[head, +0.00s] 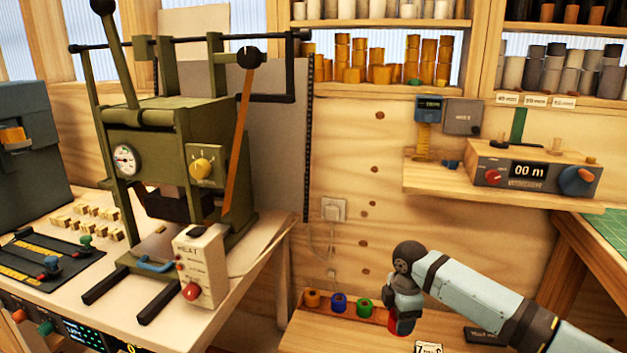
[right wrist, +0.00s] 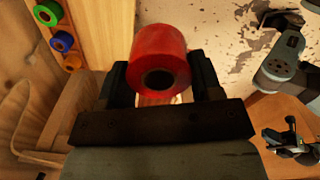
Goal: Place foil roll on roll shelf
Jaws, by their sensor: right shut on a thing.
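A red foil roll (right wrist: 158,45) is between the two fingers of my right gripper (right wrist: 160,80), with its dark core hole facing the wrist camera. In the head view my right gripper (head: 404,303) points down over the low wooden surface, and part of the red roll (head: 402,325) shows beneath it. The roll shelf (head: 350,316) is a low wooden rack just left of the gripper. It bears an orange roll (head: 312,299), a blue roll (head: 338,302) and a green roll (head: 364,308). I cannot tell whether the red roll touches the surface.
A green press (head: 160,140) stands on the left bench, with a white heat box (head: 200,268) at its front edge. A meter unit (head: 535,175) sits on a wall ledge at right. A label card (head: 428,347) lies right of the gripper.

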